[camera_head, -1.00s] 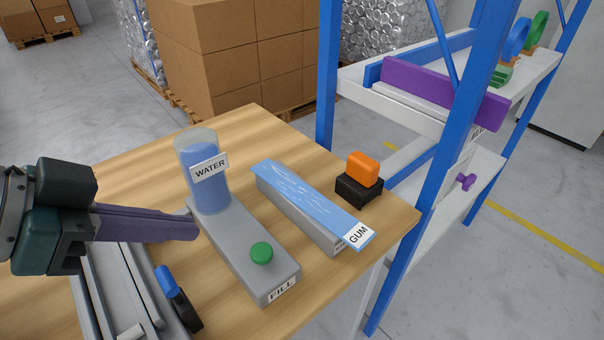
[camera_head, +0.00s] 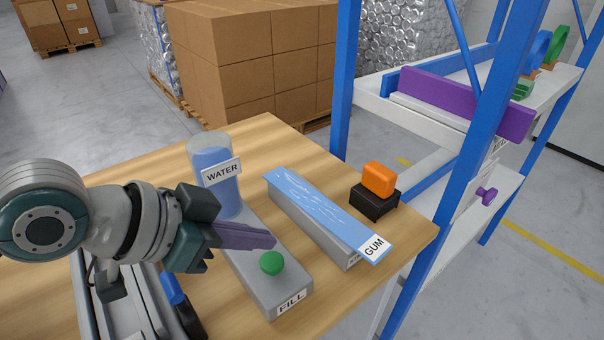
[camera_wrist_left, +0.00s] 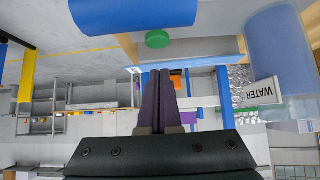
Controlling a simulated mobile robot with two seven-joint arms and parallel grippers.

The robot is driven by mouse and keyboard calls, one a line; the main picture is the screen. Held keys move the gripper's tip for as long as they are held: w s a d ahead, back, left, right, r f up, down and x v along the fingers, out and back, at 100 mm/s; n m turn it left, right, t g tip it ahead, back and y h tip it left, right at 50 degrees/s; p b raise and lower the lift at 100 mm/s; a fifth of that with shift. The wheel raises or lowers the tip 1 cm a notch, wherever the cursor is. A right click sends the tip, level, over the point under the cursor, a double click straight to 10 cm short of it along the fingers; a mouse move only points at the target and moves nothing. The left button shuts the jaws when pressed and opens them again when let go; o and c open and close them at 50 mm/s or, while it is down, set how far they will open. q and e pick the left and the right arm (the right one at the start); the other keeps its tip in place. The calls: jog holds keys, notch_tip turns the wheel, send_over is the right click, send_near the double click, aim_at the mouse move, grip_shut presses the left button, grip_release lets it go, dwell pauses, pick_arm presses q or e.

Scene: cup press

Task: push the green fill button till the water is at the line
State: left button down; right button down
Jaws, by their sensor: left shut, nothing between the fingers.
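The green fill button (camera_head: 271,262) sits on top of the grey base labelled FILL (camera_head: 262,295). A clear cylinder labelled WATER (camera_head: 212,172) stands at the base's far end, with blue water in it and a clear band above the water. My left gripper (camera_head: 273,240) is shut and empty, its purple fingers pointing right, close to the button's far side and apparently above the base. I cannot tell if they touch. In the left wrist view the fingers (camera_wrist_left: 169,90) are together, and the button (camera_wrist_left: 158,39) and cylinder (camera_wrist_left: 280,50) appear beyond them.
A grey block with a blue top labelled GUM (camera_head: 325,210) lies right of the base. An orange block on a black stand (camera_head: 378,182) is near the table's right edge. A blue-and-white shelf rack (camera_head: 455,190) stands beyond. A grey railed fixture (camera_head: 110,315) lies at the left front.

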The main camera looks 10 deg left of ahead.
aim_at(262, 265)
pick_arm(q)
jog(key=shift+s+f+b, duration=0.1)
jog(key=shift+f+b, duration=0.2)
jog(key=shift+f, duration=1.3)
jog(key=shift+f, duration=0.1)
jog(key=shift+a+f+b, duration=0.1)
jog(key=shift+f+b, duration=0.8)
jog(key=shift+f, duration=0.1)
